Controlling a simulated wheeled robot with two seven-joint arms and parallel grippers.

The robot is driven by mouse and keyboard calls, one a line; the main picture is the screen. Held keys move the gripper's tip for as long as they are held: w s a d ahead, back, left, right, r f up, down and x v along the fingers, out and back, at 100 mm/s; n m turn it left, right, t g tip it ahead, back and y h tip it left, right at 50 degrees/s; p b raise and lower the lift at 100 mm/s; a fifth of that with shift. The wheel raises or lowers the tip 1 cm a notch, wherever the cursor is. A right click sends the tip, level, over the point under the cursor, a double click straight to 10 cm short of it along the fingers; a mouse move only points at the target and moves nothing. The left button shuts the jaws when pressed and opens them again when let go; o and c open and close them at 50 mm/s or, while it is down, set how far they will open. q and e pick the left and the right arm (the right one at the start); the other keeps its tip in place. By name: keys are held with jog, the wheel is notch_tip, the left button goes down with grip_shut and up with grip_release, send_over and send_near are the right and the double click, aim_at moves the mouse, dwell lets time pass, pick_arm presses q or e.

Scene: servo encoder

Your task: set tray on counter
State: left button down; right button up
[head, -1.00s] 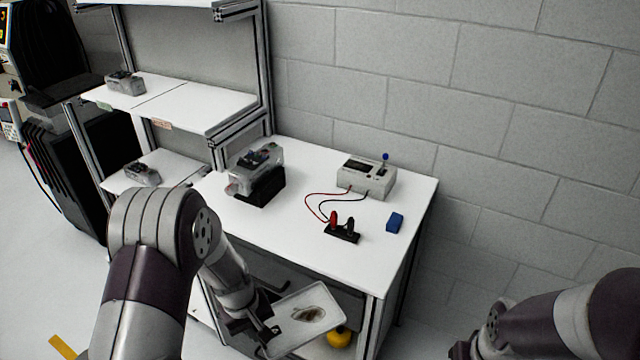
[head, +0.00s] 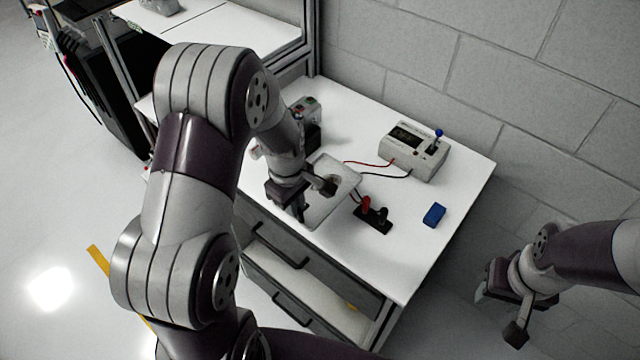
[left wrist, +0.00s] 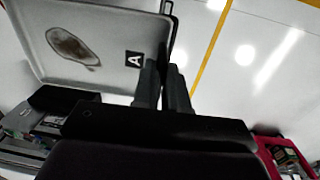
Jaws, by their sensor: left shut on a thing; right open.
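The tray (head: 343,178) is a shallow whitish tray with a raised rim. In the head view it is over the white counter (head: 410,265), beside the black terminal block; I cannot tell whether it touches the surface. My left gripper (head: 312,196) is shut on its edge, and the arm hides part of it. In the left wrist view the tray (left wrist: 110,62) shows a brown stain and a black "A" label, with the left gripper (left wrist: 165,85) at its edge. My right gripper (head: 505,305) is open and empty, off the counter's right side.
On the counter are a meter box (head: 415,150) with red and black leads, a black terminal block (head: 373,218), a blue block (head: 434,214) and a device (head: 305,110) partly behind my left arm. Drawers (head: 285,255) lie below. The front right counter is clear.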

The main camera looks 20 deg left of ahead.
aim_at(308, 204)
pick_arm(q)
jog(key=w+f, duration=0.2)
jog(key=w, duration=0.1)
jog(key=w+d+f+p, duration=0.1)
jog(key=w, duration=0.1)
jog(key=shift+w+f, duration=0.1)
jog(key=shift+w, duration=0.05)
notch_tip(308, 204, down, 4)
jog(key=shift+r+p, duration=0.2)
jog(key=shift+p, duration=0.4)
jog(key=shift+f, duration=0.35)
jog(key=c, duration=1.2)
grip_release()
jog(key=shift+o, duration=0.2)
jog(key=shift+r, duration=0.1)
